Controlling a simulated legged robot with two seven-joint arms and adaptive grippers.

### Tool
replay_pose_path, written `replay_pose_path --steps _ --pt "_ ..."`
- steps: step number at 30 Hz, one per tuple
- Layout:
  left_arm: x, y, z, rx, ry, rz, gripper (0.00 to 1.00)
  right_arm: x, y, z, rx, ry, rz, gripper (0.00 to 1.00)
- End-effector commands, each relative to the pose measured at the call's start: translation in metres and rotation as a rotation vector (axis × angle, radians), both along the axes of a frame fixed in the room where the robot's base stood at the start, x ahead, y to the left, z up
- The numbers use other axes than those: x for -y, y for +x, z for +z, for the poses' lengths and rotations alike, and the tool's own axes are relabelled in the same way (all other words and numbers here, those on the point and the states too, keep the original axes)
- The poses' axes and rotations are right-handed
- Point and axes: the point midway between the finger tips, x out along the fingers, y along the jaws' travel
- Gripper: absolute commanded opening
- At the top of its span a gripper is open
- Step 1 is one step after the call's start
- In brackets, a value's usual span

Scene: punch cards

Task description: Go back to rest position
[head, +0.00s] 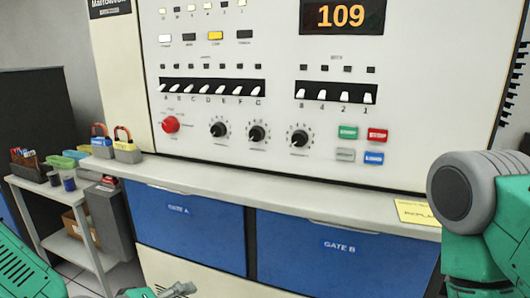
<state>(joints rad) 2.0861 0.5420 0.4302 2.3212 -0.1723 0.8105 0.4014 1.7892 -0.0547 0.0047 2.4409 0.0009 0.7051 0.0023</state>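My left arm shows green at the lower left corner. A grey piece at the bottom edge looks like part of my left gripper (178,290); it is cut off by the frame, and I cannot see whether it is open or shut. It is in front of the lower cabinet, with no object visible in it. My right arm shows as a green and grey joint at the right edge. My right gripper is out of the frame.
A white console (290,60) with switches, knobs and a display reading 109 stands behind a grey ledge (250,184). Blue bins Gate A (185,228) and Gate B (340,265) are below. Two padlocks and a yellow note (415,212) lie on the ledge. A side cart (62,200) stands left.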

Motion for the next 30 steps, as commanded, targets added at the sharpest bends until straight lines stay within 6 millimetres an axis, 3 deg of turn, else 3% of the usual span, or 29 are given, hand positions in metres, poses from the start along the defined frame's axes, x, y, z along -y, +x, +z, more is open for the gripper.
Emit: replay_pose_path --steps 1,6,9,12,15,20,30 --pt "0.001 -0.027 -0.033 -0.065 0.082 -0.061 0.57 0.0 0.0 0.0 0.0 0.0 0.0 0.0" --pt "-0.022 -0.122 -0.121 -0.263 0.365 -0.279 0.57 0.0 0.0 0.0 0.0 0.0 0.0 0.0" --pt "-0.047 -0.176 -0.155 -0.367 0.522 -0.416 0.57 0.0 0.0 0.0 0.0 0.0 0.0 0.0" --pt "-0.073 -0.218 -0.174 -0.447 0.653 -0.539 0.57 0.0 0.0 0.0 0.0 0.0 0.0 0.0" --pt "-0.093 -0.245 -0.182 -0.502 0.743 -0.626 0.57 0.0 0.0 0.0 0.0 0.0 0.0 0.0" --pt "-0.106 -0.26 -0.185 -0.533 0.797 -0.681 0.57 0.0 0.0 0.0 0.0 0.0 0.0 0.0" --pt "-0.106 -0.26 -0.185 -0.532 0.796 -0.68 0.57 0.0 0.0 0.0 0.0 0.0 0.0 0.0"
